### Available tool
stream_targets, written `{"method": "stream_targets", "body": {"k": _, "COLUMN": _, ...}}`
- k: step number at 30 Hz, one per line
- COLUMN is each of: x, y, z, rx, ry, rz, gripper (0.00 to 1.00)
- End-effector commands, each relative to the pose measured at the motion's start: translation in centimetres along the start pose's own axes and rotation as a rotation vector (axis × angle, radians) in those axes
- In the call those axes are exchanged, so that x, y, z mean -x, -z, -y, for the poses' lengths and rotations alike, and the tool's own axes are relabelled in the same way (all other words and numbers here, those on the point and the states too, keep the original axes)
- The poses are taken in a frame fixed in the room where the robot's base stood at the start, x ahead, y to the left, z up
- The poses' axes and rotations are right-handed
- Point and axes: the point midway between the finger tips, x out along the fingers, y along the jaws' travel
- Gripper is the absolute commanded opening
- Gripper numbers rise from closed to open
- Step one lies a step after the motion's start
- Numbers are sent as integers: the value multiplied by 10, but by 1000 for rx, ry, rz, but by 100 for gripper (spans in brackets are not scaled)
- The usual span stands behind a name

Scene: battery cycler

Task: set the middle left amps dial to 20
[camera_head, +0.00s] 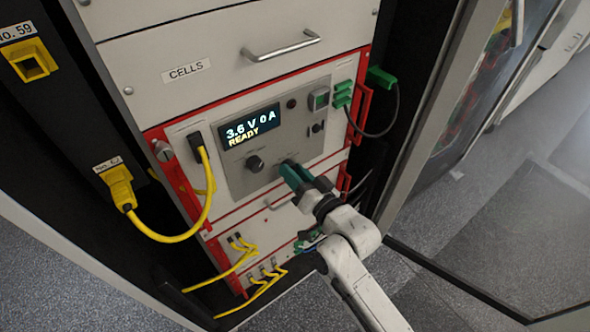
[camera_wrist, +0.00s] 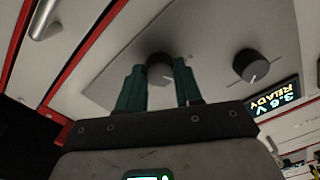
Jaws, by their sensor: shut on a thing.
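The cycler's display (camera_head: 252,127) reads 3.6 V 0 A and READY. Two round dark dials sit on the grey panel below it. The left dial (camera_head: 254,163) is free, and it also shows in the wrist view (camera_wrist: 251,66). The amps dial (camera_wrist: 160,69), on the side of the 0 A reading, is between my fingers. My gripper (camera_head: 288,170) reaches the panel from the lower right, its green fingers shut on the amps dial from both sides. In the head view my fingers hide most of this dial. I cannot read any scale around it.
Yellow cables (camera_head: 207,190) loop left of the panel, and more plug in below. A green connector (camera_head: 381,77) with a black cable hangs at the right, by a red handle (camera_head: 360,113). A drawer handle (camera_head: 281,46) sticks out above. A glass door stands open at the right.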

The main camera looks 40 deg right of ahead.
Motion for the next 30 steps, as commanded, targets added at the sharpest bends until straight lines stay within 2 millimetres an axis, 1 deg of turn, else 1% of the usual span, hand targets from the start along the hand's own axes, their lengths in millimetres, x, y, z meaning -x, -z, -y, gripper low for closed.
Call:
{"method": "stream_targets", "body": {"k": 18, "x": 0, "y": 1, "z": 0, "rx": -572, "ry": -2, "rz": 1, "gripper": 4}}
{"method": "stream_targets", "body": {"k": 24, "x": 0, "y": 0, "z": 0, "rx": -713, "ry": -2, "rz": 2, "gripper": 4}}
{"method": "stream_targets", "body": {"k": 30, "x": 0, "y": -1, "z": 0, "rx": -807, "ry": -2, "rz": 2, "gripper": 4}}
